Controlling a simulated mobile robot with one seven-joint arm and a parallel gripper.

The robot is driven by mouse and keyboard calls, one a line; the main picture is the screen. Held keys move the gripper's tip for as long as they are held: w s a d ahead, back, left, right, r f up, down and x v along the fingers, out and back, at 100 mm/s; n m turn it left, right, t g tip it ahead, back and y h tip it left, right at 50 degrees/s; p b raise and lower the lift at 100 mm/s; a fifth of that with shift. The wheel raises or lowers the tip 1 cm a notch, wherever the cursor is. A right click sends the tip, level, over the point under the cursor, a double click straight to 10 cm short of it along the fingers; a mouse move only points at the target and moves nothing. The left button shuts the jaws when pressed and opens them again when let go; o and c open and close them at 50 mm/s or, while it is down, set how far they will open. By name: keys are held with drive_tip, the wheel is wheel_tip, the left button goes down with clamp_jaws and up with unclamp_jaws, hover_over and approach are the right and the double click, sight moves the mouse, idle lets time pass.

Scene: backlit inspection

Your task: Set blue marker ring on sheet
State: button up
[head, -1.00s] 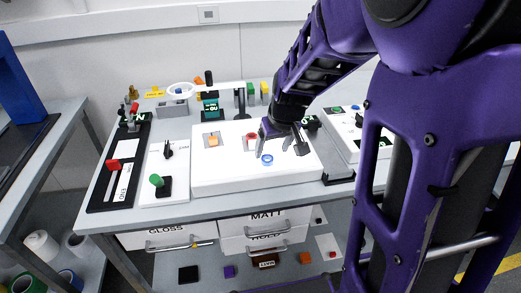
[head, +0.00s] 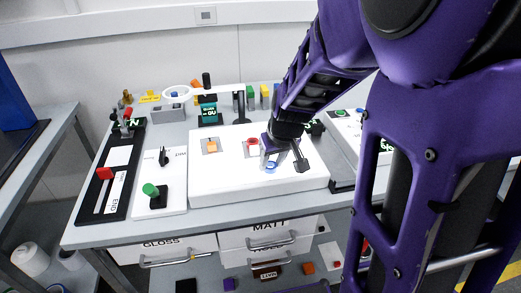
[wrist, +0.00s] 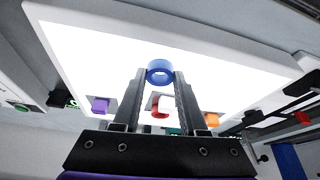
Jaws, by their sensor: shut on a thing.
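The blue marker ring (head: 271,167) is at the front right part of the white lit panel (head: 225,185). My gripper (head: 270,158) points down at the panel and is shut on the ring. In the wrist view the blue ring (wrist: 160,71) sits between the two fingertips, its hole facing the camera. I cannot tell whether the ring touches the panel or is slightly above it. I cannot make out a separate sheet; the bright white surface (wrist: 95,60) fills the area beyond the ring in the wrist view.
A red ring (head: 253,143) and an orange block (head: 212,145) sit on grey squares on the panel. A purple block (wrist: 100,105) shows in the wrist view. A green-knobbed lever (head: 151,190) is to the left. The panel's front left is clear.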

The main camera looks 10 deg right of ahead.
sight(271, 166)
clamp_jaws()
wheel_tip(271, 166, up, 10)
drive_tip(key=p, duration=0.2)
drive_tip(key=w+a+r+n+g+y+p, duration=0.2)
drive_tip(key=w+a+n+y, duration=0.1)
drive_tip(key=w+a+n, duration=0.6)
drive_tip(key=w+a+f+n+g+h+p, duration=0.15)
drive_tip(key=w+a+n+g+p, duration=0.4)
drive_tip(key=n, duration=1.35)
drive_tip(key=shift+g, duration=0.45)
drive_tip(key=f+b, duration=0.1)
drive_tip(key=f, duration=0.2)
drive_tip(key=w+f, duration=0.1)
drive_tip(key=f, duration=0.2)
drive_tip(key=f+b, duration=0.1)
drive_tip(key=f, duration=0.3)
drive_tip(key=shift+w+d+b, duration=0.2)
drive_tip(key=shift+b, duration=0.1)
